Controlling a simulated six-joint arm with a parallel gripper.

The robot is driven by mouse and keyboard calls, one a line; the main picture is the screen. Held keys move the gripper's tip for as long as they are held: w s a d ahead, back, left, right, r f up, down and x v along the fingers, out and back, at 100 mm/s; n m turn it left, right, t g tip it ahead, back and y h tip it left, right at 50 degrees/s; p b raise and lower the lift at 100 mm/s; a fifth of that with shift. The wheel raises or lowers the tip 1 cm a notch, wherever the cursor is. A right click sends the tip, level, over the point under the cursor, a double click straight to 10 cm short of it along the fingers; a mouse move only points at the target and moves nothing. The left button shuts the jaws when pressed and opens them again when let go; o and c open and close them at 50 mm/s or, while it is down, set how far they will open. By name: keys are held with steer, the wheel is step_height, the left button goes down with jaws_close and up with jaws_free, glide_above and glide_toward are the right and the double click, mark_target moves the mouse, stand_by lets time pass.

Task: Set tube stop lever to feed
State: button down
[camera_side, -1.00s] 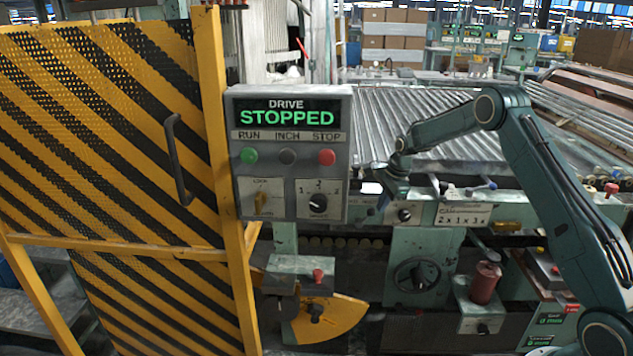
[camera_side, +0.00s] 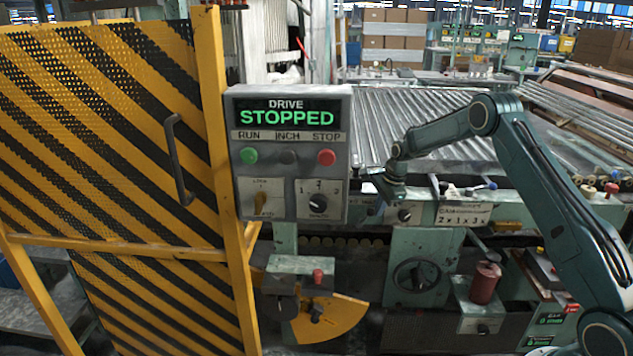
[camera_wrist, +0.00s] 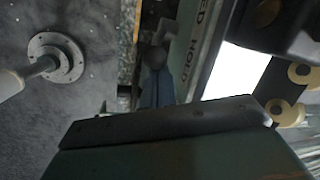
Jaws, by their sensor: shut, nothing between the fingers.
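In the wrist view, a small lever with a dark round knob (camera_wrist: 155,57) stands beside a plate lettered "...ED HOLD" (camera_wrist: 192,45); the first letters are cut off. It looks like the tube stop lever, but its exact setting is hard to tell. My gripper (camera_wrist: 156,82) points at it with bluish fingers together and empty, tips at or just short of the knob; I cannot tell if they touch. In the side view my gripper (camera_side: 381,200) is at the machine's front rail, right of the drive panel, and the lever is not clearly visible there.
The grey drive panel (camera_side: 290,155) reads STOPPED and stands close left of my gripper. A yellow-black striped guard (camera_side: 100,180) fills the left. The roller bed (camera_side: 415,110) lies behind, and a handwheel (camera_side: 417,275) is below. A pale flanged post (camera_wrist: 55,60) shows in the wrist view.

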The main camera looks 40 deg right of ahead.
mark_target(362, 200)
steer(key=shift+w+a+r, duration=0.75)
steer(key=shift+w+a, duration=0.2)
steer(key=shift+w+a+r, duration=0.25)
steer(key=shift+w+a, duration=0.65)
steer(key=shift+a, duration=0.05)
steer(key=w+a+r, duration=0.4)
steer(key=a+r, duration=0.2)
steer(key=shift+r, duration=0.35)
steer(key=shift+a, duration=0.1)
stand_by(0.4)
